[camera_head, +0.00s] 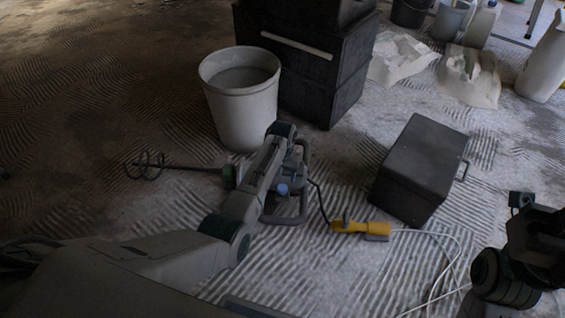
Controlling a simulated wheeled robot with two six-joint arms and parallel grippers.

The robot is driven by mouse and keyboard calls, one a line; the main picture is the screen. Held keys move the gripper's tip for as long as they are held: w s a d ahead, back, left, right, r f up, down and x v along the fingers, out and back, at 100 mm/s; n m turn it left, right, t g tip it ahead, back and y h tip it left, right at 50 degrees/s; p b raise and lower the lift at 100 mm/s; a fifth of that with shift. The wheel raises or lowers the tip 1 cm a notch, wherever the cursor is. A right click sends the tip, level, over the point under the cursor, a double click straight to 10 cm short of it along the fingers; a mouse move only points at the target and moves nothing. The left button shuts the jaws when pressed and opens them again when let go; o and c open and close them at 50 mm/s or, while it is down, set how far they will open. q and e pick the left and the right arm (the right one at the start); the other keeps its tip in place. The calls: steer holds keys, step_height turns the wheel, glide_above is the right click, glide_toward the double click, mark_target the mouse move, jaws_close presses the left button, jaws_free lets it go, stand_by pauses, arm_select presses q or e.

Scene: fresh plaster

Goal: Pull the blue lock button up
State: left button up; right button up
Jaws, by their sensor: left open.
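A mixer with grey handle frame (302,207) lies on the floor in the head view. Its wire paddle (150,166) points left. The blue lock button (283,189) shows as a small blue spot on the mixer, just right of my left forearm. My left arm reaches in from the lower left across the mixer, hiding much of its body. My left gripper (292,168) is open, close above the button. Its fingertips are hard to make out, and I cannot tell if they touch the mixer. Dark parts of my right arm show at the right edge; its fingers cannot be made out.
A white bucket (241,108) stands behind the mixer, beside stacked dark boxes (310,65). A dark case (420,165) stands to the right. A yellow connector (361,229) joins the mixer's black cord to a white cable (455,250). Ridged floor lies open at left.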

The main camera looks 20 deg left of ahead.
arm_select(q)
step_height(320, 180, up, 5)
steer(key=shift+f+p, duration=0.2)
steer(key=shift+p, duration=0.5)
steer(key=shift+w, duration=0.15)
